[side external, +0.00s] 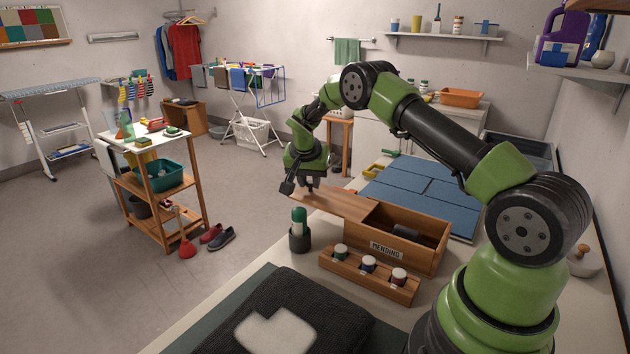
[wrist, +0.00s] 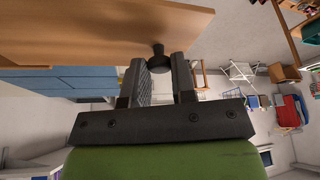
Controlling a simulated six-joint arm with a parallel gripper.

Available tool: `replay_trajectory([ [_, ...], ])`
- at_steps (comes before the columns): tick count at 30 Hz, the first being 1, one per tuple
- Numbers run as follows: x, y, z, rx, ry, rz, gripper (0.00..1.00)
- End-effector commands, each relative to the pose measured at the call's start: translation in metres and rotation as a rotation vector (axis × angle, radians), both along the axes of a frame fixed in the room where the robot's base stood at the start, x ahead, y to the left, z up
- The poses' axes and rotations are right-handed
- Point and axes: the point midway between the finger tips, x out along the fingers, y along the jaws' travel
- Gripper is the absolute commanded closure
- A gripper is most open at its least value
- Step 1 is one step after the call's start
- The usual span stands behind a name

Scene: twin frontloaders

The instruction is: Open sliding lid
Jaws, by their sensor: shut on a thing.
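The wooden box (side external: 420,258) labelled "MENDING" stands on the counter. Its flat wooden lid (side external: 340,203) is slid out to the left, so the right part of the box is open and a dark item shows inside. The lid's left end sticks out past the box. My gripper (side external: 309,184) is at that end, on top of the lid. In the wrist view, the lid (wrist: 100,30) fills the top left, and a dark round knob (wrist: 159,60) on it sits between my two fingertips. My gripper is shut on this knob.
A rack with several small jars (side external: 368,276) stands in front of the box. A dark cup with a green-and-white bottle (side external: 299,222) stands just below the lid's overhanging end. Blue panels (side external: 420,190) lie behind the box. A dark folded cloth (side external: 290,315) lies at the front.

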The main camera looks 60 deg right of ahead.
Motion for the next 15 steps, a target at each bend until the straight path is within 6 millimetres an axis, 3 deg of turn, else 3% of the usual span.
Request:
replay_trajectory([
  [7,-0.0002,-0.0011,0.0007,-0.001,-0.001,-0.002,1.00],
  [8,-0.0001,-0.0010,0.0007,-0.001,-0.001,-0.002,0.71],
  [10,-0.0001,-0.0008,0.0007,-0.001,-0.001,-0.002,0.55],
  [11,-0.0001,-0.0008,0.0007,-0.001,-0.001,-0.002,0.50],
  [15,-0.0001,-0.0004,0.0005,0.000,0.000,-0.001,0.50],
])
